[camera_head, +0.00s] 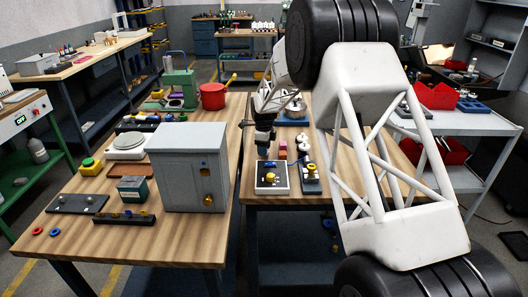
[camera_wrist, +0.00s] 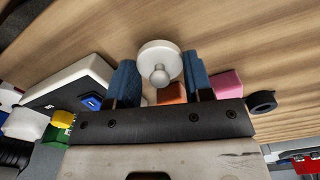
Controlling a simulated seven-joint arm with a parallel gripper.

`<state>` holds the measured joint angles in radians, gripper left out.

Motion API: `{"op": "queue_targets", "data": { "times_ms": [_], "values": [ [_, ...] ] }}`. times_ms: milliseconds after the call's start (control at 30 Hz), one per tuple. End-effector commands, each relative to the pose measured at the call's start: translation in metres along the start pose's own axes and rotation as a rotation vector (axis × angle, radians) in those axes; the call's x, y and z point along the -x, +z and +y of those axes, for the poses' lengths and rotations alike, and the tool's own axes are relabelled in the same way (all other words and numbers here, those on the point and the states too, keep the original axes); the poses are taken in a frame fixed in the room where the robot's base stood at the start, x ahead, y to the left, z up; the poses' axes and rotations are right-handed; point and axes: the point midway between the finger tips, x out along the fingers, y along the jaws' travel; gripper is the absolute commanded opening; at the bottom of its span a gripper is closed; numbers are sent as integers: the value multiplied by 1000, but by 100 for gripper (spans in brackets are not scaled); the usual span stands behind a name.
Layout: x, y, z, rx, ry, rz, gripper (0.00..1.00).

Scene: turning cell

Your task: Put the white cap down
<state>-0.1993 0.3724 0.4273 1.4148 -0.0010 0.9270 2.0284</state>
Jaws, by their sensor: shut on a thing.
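The white cap (camera_wrist: 160,58) is round with a small knob facing the wrist camera. In the wrist view it sits between the two blue fingers of my gripper (camera_wrist: 158,72), which is shut on it. The wood tabletop shows beyond it; the gap between cap and table cannot be told. In the head view my gripper (camera_head: 263,148) points down over the right-hand bench, behind a white-edged dark panel (camera_head: 258,188). The cap cannot be made out there.
An orange block (camera_wrist: 171,93), a pink block (camera_wrist: 228,83) and a dark ring (camera_wrist: 262,101) lie close by. A grey cabinet (camera_head: 187,168) stands on the left bench (camera_head: 165,240), across a gap. A red pot (camera_head: 213,96) stands behind. Bare wood lies beyond the cap.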

Motion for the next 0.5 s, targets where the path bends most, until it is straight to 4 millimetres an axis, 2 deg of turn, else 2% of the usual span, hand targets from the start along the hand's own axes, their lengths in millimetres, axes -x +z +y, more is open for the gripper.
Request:
{"op": "queue_targets", "data": {
  "times_ms": [167, 500],
  "values": [
    [-14, 0, 0, 0, -1, 0, 25],
    [-16, 0, 0, 0, -1, 0, 25]
  ]
}}
